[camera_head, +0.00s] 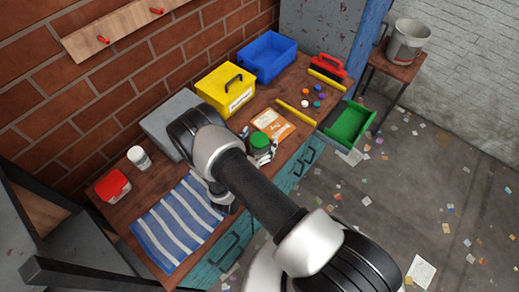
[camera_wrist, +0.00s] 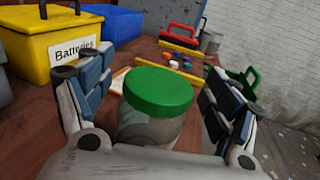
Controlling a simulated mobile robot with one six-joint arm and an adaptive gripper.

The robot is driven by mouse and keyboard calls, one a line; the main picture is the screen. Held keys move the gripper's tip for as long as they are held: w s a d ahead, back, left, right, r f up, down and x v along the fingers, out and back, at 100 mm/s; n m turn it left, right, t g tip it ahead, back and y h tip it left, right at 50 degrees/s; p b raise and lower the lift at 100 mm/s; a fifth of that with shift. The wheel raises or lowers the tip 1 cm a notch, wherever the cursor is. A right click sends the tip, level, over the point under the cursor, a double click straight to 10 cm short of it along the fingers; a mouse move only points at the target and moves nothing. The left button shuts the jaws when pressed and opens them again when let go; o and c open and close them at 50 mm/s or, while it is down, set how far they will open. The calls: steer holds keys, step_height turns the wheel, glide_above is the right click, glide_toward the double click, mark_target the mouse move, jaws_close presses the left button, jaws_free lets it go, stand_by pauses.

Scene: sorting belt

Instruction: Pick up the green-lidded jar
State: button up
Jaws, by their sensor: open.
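The green-lidded jar (camera_wrist: 158,92) fills the middle of the wrist view, upright on the wooden bench, with a clear body under its green lid. In the head view its lid (camera_head: 260,141) shows just past the end of my arm. My gripper (camera_wrist: 160,80) is open, with one finger on each side of the jar and a visible gap on both sides. In the head view my gripper (camera_head: 260,150) is partly hidden by my own arm. The jar's lower part is hidden by the gripper's palm in the wrist view.
A yellow box labelled Batteries (camera_head: 228,91) and a blue bin (camera_head: 267,57) stand behind. An orange packet (camera_head: 273,125) lies near the jar. A striped cloth (camera_head: 178,222), white-lidded jar (camera_head: 139,158) and red-lidded container (camera_head: 113,186) are left. A green tray (camera_head: 349,124) is right.

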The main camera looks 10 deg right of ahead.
steer(key=shift+c, duration=0.3)
steer(key=c, duration=1.6)
